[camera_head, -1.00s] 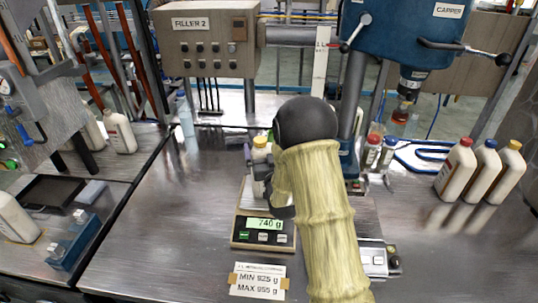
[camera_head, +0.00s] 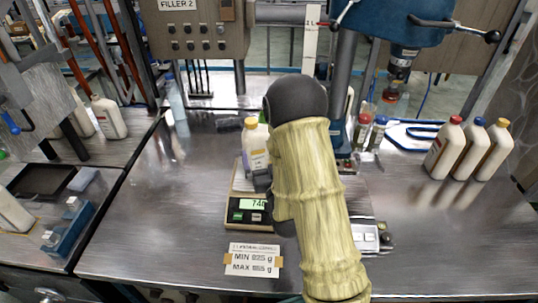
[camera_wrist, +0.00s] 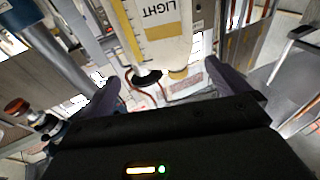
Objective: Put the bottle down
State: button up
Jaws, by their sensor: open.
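A cream bottle with a yellow cap (camera_head: 257,142) stands upright on the digital scale (camera_head: 238,216), partly hidden by my arm. The bottle also fills the top of the wrist view (camera_wrist: 158,32), with "LIGHT" upside down on its label. My gripper (camera_head: 264,182) is beside the bottle, on its near right side, mostly hidden behind my forearm. In the wrist view its fingers (camera_wrist: 155,88) are spread wide apart with nothing clamped between them. The scale display shows digits starting with 74; the last part is hidden.
A MIN/MAX weight card (camera_head: 252,260) lies in front of the scale. Several capped bottles (camera_head: 468,150) stand at the right, and small ones (camera_head: 368,130) by the capper column. The metal table left of the scale is clear.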

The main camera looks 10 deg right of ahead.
jog(key=shift+s+p, duration=0.8)
jog(key=shift+p, duration=0.25)
jog(key=s+g, duration=1.7)
jog(key=s, duration=0.1)
jog(key=shift+s+r, duration=0.15)
jog(key=shift+s, duration=0.2)
jog(key=shift+r, duration=0.1)
jog(key=shift+w+p+v, duration=0.25)
jog(key=shift+p+v, duration=0.8)
jog(key=shift+p, duration=0.1)
